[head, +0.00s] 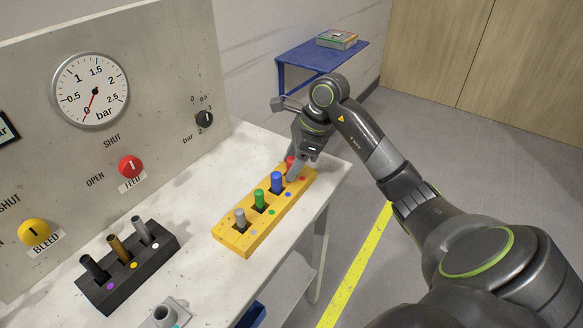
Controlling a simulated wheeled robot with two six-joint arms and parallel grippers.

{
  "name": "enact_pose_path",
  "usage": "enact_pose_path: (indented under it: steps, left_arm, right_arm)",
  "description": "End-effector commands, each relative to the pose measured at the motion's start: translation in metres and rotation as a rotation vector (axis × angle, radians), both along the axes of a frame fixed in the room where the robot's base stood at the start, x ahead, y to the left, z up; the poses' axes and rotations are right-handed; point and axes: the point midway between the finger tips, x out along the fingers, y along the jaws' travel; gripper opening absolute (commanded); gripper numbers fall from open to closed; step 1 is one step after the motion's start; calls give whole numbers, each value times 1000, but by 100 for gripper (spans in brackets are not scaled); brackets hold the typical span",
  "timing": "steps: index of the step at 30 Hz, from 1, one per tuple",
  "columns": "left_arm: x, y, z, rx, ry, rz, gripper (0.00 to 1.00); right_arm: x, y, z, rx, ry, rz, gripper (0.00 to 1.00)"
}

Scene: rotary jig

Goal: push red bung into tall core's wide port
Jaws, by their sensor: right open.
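The red bung (290,161) stands in the far-right slot of the yellow rack (241,238), partly hidden by my gripper. The same rack holds a blue bung (277,183), a green bung (259,199) and a grey bung (240,218). My right gripper (296,172) points down at the red bung, with its jaws open and close around or beside it; I cannot tell if they touch it. A grey piece with a round opening (164,315) is cut off by the bottom edge; I cannot tell whether it is the tall core. My left gripper is out of view.
A black rack (137,281) with three tubes stands at the left of the white bench (210,276). A panel (172,80) with a gauge and knobs rises behind. A blue side table (312,57) stands at the back. Bare bench lies between the racks.

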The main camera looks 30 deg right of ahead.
Motion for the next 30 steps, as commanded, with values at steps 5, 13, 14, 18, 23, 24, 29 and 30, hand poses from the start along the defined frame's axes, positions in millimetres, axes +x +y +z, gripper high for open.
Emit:
enact_pose_path:
  steps: [5, 13, 14, 18, 23, 24, 29, 30]
  left_arm:
    - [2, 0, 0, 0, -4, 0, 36]
    - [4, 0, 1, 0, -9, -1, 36]
    - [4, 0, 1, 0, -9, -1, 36]
    - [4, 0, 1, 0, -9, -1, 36]
    - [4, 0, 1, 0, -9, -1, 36]
    - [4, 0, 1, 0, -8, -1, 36]
    - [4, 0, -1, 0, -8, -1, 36]
    - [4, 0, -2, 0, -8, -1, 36]
  right_arm:
    - [0, 1, -2, 0, 0, 0, 49]
    - [0, 0, -1, 0, 0, 0, 21]
    - [0, 0, -1, 0, 0, 0, 17]
    - [0, 0, -1, 0, 0, 0, 0]
    - [0, 0, -1, 0, 0, 0, 0]
    - [0, 0, -1, 0, -1, 0, 0]
    - [1, 0, 10, -2, -2, 0, 0]
    - [1, 0, 17, -2, -4, 1, 0]
